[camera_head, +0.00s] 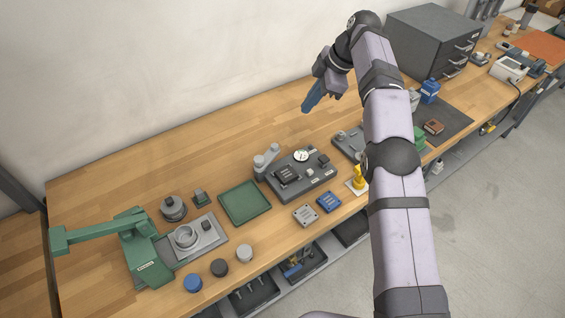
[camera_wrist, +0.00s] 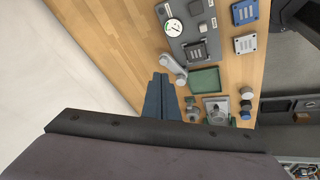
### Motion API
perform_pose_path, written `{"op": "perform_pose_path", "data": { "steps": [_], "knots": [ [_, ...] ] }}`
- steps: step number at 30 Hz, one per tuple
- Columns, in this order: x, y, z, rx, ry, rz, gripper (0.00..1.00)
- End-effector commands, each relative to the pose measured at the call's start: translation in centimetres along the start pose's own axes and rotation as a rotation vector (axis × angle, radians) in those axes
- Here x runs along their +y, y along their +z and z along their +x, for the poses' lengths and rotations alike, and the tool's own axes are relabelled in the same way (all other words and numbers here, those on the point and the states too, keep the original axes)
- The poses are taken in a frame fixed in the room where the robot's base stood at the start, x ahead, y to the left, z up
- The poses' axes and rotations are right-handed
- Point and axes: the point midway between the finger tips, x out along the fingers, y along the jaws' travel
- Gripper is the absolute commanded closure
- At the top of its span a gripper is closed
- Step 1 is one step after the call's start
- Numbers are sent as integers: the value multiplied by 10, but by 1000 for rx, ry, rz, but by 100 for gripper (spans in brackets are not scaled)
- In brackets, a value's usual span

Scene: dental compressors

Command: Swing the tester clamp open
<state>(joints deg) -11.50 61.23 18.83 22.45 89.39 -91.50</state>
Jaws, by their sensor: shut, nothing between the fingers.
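A dark grey tester (camera_head: 312,182) stands on the bench in the middle, with a round white dial gauge (camera_head: 301,155) and a dark ribbed block (camera_head: 287,175). Its plate also shows in the wrist view (camera_wrist: 186,14), as does the gauge (camera_wrist: 173,27). A light grey part with two rounded ends (camera_head: 265,160) sits at the tester's left end, also in the wrist view (camera_wrist: 174,68). I cannot tell for sure which piece is the clamp. My gripper (camera_head: 306,110) is high above the back of the bench, apart from the tester. Its blue fingers are shut and empty (camera_wrist: 160,76).
A green tray (camera_head: 245,203) lies left of the tester, and a green press (camera_head: 140,248) stands at far left. Blue (camera_head: 329,201) and grey (camera_head: 305,215) plates lie in front. A dark drawer cabinet (camera_head: 432,42) stands back right. The bench behind the tester is clear.

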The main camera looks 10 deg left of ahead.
Motion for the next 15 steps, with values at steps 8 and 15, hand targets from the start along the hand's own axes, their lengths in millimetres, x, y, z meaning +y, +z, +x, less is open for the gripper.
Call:
{"op": "perform_pose_path", "data": {
  "steps": [8,15],
  "knots": [
    [-43,33,-39,98,-3,167,100],
    [-81,28,-27,253,-4,315,100]
  ]
}}
